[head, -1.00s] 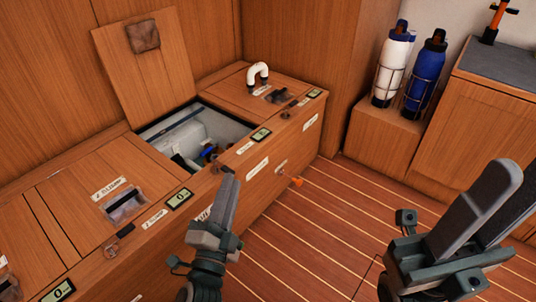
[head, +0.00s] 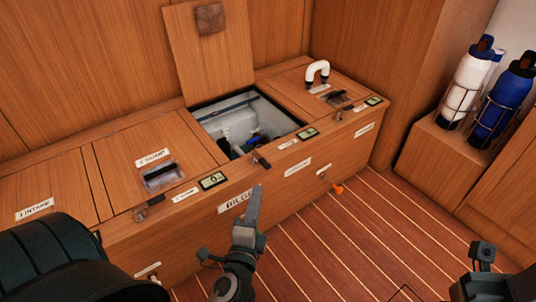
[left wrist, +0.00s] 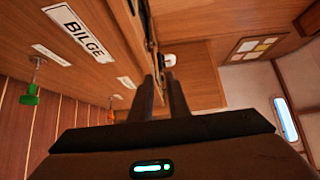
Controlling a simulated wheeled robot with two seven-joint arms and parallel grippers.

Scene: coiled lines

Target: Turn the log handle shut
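An open compartment (head: 235,120) in the wooden bench holds white parts and a small blue part (head: 252,140); I cannot tell whether a log handle is among them. An orange handle (head: 337,189) sticks out low on the bench front, and a green handle (left wrist: 30,95) shows in the left wrist view. I cannot read a log label on any handle. My left gripper (head: 257,190) is in front of the bench, right of the BILGE label (head: 236,202). In the left wrist view its fingers (left wrist: 163,80) show a narrow empty gap. My right gripper is mostly cut off at bottom right.
The raised lid (head: 210,60) leans on the back wall. A white curved pipe (head: 318,72) stands on the bench top. White (head: 468,82) and blue (head: 503,100) bottles stand in racks at right. The striped floor (head: 350,235) before the bench is clear.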

